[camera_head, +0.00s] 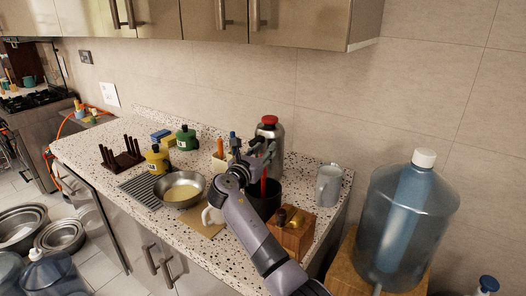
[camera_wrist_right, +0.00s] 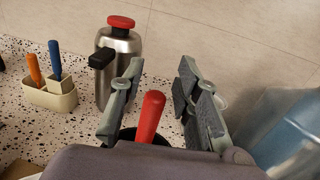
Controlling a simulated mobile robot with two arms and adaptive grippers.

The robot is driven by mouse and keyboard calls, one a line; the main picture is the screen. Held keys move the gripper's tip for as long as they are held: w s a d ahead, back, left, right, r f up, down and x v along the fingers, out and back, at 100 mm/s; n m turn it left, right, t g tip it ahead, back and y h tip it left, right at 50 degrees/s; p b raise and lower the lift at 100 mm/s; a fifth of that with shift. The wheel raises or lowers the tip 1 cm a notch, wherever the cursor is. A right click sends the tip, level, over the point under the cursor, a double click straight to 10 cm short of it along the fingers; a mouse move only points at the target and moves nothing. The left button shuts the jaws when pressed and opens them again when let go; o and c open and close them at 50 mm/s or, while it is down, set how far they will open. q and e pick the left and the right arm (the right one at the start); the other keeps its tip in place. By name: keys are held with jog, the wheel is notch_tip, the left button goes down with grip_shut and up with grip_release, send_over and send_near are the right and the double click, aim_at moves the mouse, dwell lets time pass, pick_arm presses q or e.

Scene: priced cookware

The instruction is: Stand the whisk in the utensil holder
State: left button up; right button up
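A red handle (camera_head: 263,188), which may be the whisk's, stands nearly upright in a dark round holder (camera_head: 266,206) near the right end of the counter. In the right wrist view the red handle (camera_wrist_right: 150,117) rises between my fingers, and the dark holder (camera_wrist_right: 128,134) shows only in part behind it. Its lower end is hidden, so I cannot see any whisk wires. My right gripper (camera_head: 254,153) is above the holder. In the wrist view its fingers (camera_wrist_right: 160,92) are wide apart, with gaps on both sides of the handle. My left gripper is not in view.
A steel flask with a red lid (camera_head: 270,135) stands close behind my right gripper.

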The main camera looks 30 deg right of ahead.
jog(key=shift+o, duration=0.7)
jog(key=v, duration=1.2)
jog(key=shift+f, duration=0.1)
